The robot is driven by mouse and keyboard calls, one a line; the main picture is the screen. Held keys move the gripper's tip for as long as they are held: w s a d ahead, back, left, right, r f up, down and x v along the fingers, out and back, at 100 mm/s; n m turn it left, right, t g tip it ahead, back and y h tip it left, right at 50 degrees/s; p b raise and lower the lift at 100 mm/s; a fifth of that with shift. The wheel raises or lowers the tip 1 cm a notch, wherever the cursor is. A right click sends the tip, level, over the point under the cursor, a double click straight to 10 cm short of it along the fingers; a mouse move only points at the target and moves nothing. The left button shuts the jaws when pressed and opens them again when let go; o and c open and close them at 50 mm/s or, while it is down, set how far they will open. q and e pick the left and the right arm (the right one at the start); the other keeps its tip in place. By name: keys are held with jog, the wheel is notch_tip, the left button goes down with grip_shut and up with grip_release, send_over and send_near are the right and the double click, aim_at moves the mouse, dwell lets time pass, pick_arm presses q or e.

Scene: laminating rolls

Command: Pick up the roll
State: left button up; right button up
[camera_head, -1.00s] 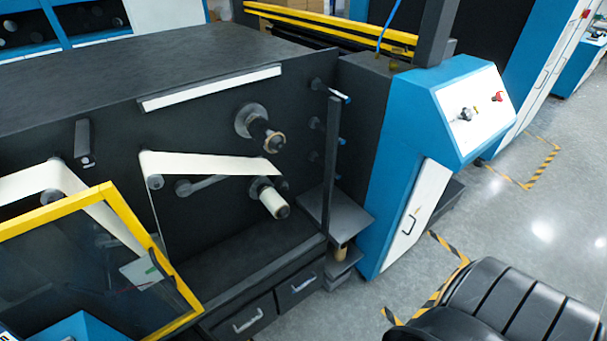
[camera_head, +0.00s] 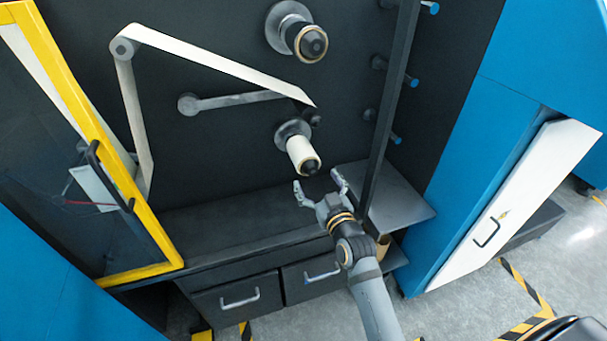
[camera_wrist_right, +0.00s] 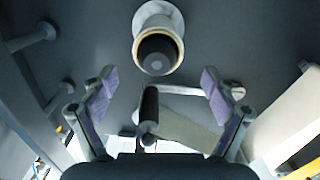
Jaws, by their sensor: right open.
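The cream roll (camera_head: 300,151) sits on the lower spindle of the black machine face, its dark core end pointing outward. In the right wrist view the roll (camera_wrist_right: 155,24) shows nearly end on at the top centre, beyond the fingertips. My right gripper (camera_head: 321,187) is open and empty just below and in front of the roll, apart from it. In the right wrist view its two purple-padded fingers (camera_wrist_right: 157,87) are spread wide. My left gripper is not in view.
An upper spindle (camera_head: 310,42) with a tan ring stands above. A white web (camera_head: 215,62) and a grey arm (camera_head: 238,100) lie up and left. A dark post (camera_head: 389,115) and blue-tipped pegs are to the right. A yellow-framed door (camera_head: 150,232) is at left, a ledge (camera_head: 215,220) below.

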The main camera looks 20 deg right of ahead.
aim_at(305, 156)
jog(key=shift+a+r, duration=0.1)
jog(key=shift+r, duration=0.25)
jog(key=shift+w, duration=0.2)
jog(key=w, duration=0.9)
jog(key=shift+w+f, duration=0.1)
jog(key=shift+w, duration=0.45)
jog(key=c, duration=1.1)
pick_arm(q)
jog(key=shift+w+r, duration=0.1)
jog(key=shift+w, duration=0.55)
pick_arm(e)
jog(key=shift+c, duration=0.8)
jog(key=shift+r, duration=0.2)
